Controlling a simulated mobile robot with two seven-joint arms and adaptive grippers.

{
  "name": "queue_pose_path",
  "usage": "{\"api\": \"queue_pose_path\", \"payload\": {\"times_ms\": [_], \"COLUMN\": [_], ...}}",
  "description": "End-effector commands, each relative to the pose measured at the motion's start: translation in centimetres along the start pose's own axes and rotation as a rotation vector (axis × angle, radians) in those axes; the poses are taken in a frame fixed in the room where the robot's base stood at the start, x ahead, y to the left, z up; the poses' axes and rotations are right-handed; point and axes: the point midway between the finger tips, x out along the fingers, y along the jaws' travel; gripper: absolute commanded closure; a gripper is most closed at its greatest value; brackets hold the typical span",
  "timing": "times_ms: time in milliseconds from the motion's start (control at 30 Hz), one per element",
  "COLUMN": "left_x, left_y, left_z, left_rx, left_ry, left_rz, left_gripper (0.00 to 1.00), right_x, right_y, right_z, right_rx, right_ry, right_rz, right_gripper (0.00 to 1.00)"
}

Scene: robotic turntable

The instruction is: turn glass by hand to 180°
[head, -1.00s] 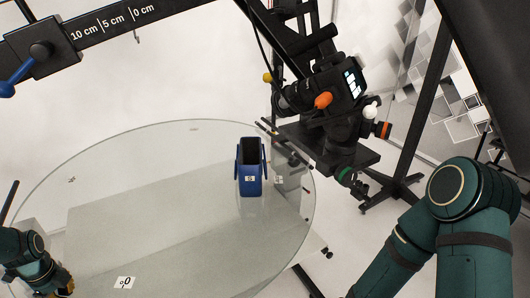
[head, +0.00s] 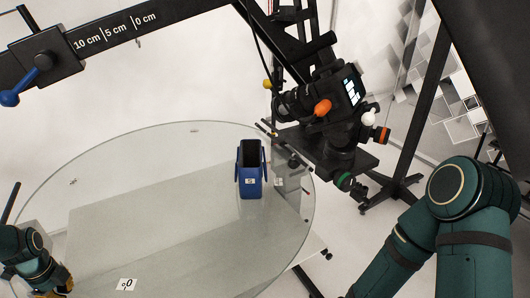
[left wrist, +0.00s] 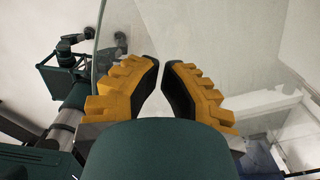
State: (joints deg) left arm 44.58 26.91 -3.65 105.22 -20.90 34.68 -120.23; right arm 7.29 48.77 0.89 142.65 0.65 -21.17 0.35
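The round glass turntable plate (head: 165,225) spans the left and middle of the head view. A small label reading 0 (head: 127,284) lies near its front edge. A dark blue device (head: 249,185) stands upright on the plate right of its middle. My left gripper (head: 66,285) is at the lower left, by the plate's front-left rim. In the left wrist view its yellow fingers (left wrist: 161,68) have a narrow, empty-looking gap between their black pads. The glass rim runs left of them; contact cannot be told. My right arm (head: 420,235) enters at the right; its gripper is out of view.
A black camera rig (head: 325,105) with orange knobs stands beyond the plate at the right. A black scale bar (head: 110,35) with a blue-handled clamp crosses the top left. The plate's left half is bare apart from small labels.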

Motion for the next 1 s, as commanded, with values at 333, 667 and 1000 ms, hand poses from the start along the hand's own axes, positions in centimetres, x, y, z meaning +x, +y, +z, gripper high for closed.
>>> {"api": "queue_pose_path", "payload": {"times_ms": [333, 667, 1000], "left_x": [-2.8, -4.0, -3.9], "left_y": [0.0, 0.0, 0.0], "left_z": [0.0, 0.0, 0.0], "left_rx": [-0.001, 0.000, 0.000], "left_ry": [-0.001, 0.000, 0.000], "left_rz": [0.000, 0.000, 0.000], "left_gripper": [1.00, 1.00, 1.00], "right_x": [-1.9, -2.6, -2.6], "right_y": [-0.7, -1.0, -1.0], "right_z": [-0.2, -0.3, -0.3], "right_rx": [0.000, 0.000, 0.000], "right_ry": [0.000, 0.000, 0.000], "right_rz": [0.000, 0.000, 0.000], "right_gripper": [0.57, 0.57, 0.57]}}
